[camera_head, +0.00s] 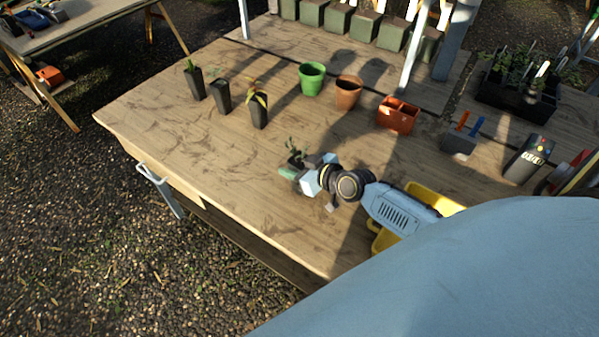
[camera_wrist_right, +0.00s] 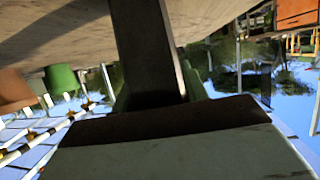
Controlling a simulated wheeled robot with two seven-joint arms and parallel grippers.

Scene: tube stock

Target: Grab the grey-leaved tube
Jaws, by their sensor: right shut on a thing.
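Three dark plant tubes stand upright in a row on the wooden table: one with green leaves (camera_head: 196,84), one with a small sprig (camera_head: 221,98) and one with yellow-orange leaves (camera_head: 259,110). Another dark tube with dull, dark grey-green leaves (camera_head: 294,157) is at my right gripper (camera_head: 301,170). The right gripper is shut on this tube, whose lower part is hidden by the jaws. In the right wrist view the dark tube body (camera_wrist_right: 147,50) runs up from the gripper. I take it for the grey-leaved tube. My left gripper is not in view.
A green pot (camera_head: 312,79), a terracotta pot (camera_head: 348,93) and an orange divided box (camera_head: 398,115) stand behind the gripper. A yellow tray (camera_head: 447,203) lies partly under my right arm. The table's front left is clear.

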